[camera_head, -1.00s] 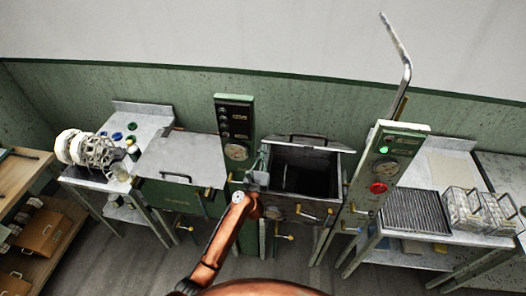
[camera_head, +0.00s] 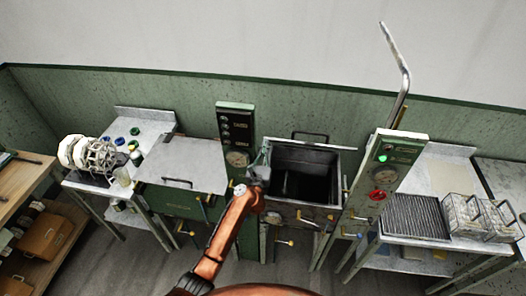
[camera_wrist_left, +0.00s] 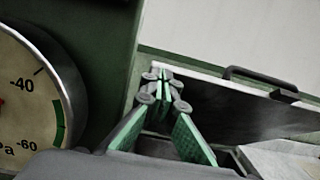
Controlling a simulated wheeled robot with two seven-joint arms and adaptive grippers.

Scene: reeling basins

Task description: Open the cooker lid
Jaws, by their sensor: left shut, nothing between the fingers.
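The middle cooker (camera_head: 302,214) is a dark metal box with its top open, and its dark inside shows. Its lid (camera_head: 326,147) stands raised along the back edge, with a dark handle (camera_head: 311,134) on top. In the left wrist view the lid (camera_wrist_left: 215,90) slopes across the right side, with its handle (camera_wrist_left: 260,82) at the upper edge. My left gripper (camera_head: 264,154) is at the cooker's back left corner, beside the gauge panel. In the wrist view its green-padded fingers (camera_wrist_left: 164,80) are shut and empty, apart from the handle. My right gripper is not in view.
A green panel with a gauge (camera_head: 237,158) stands just left of the gripper. A second box with a closed flat lid (camera_head: 185,160) is further left. A panel with a red button (camera_head: 377,195) and a tall bent pipe (camera_head: 398,70) stand to the right.

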